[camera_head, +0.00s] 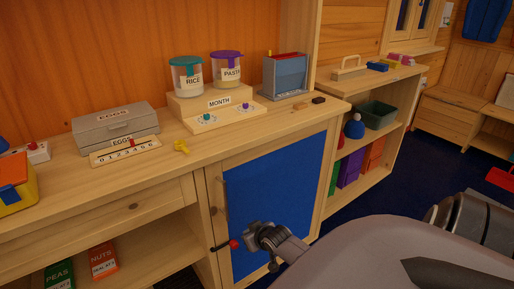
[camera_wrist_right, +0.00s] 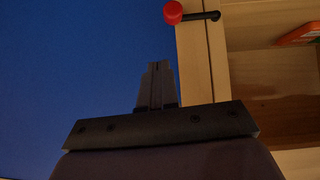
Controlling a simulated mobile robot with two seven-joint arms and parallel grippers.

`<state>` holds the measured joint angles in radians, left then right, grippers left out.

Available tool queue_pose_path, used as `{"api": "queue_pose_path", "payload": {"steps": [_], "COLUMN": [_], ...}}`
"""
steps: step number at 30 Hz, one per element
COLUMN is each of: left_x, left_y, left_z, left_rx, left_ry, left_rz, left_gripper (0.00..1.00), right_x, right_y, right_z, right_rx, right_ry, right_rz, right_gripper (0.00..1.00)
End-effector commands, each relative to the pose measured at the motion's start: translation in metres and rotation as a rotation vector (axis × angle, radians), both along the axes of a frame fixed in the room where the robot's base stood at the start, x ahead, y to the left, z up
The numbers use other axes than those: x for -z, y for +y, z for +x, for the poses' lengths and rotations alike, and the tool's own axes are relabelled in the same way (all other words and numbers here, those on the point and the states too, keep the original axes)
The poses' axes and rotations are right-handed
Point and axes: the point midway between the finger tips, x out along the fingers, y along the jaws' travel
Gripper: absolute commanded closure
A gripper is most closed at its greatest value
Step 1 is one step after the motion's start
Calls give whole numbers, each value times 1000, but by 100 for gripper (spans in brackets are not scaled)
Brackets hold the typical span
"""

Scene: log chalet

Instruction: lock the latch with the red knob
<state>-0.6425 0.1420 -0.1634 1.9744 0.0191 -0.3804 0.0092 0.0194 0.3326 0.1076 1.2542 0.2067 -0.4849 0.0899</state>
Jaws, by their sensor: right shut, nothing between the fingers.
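The latch is a short black bar (camera_head: 221,247) with a red knob (camera_head: 234,244) on the blue cabinet door (camera_head: 272,200), low at its left edge. In the right wrist view the red knob (camera_wrist_right: 172,12) is at the top, and the black bar (camera_wrist_right: 203,16) runs from it across the seam towards the frame. My right gripper (camera_head: 252,236) is just right of the knob in the head view, apart from it. In the wrist view its fingers (camera_wrist_right: 157,68) are closed together and empty, in front of the blue panel. My left gripper is not in view.
A vertical door handle (camera_head: 224,198) stands above the latch. The counter holds a grey eggs box (camera_head: 115,128), jars (camera_head: 187,75) and a yellow key-like piece (camera_head: 181,147). An open shelf with boxes (camera_head: 104,259) is left of the door.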

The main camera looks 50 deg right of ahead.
Motion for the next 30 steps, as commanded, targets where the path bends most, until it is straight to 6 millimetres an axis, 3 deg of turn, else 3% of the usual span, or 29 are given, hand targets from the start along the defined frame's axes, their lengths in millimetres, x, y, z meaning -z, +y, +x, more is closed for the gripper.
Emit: {"api": "queue_pose_path", "payload": {"steps": [3,12,30], "left_x": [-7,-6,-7], "left_y": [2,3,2], "left_z": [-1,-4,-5], "left_rx": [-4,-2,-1], "left_ry": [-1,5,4], "left_rz": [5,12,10], "left_gripper": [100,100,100], "right_x": [-14,-27,-28], "right_y": [1,2,3], "right_z": [-13,-31,-31], "right_rx": [1,0,1], "right_ry": [0,1,0], "right_rz": [-1,-1,-1], "right_gripper": [100,100,100]}}
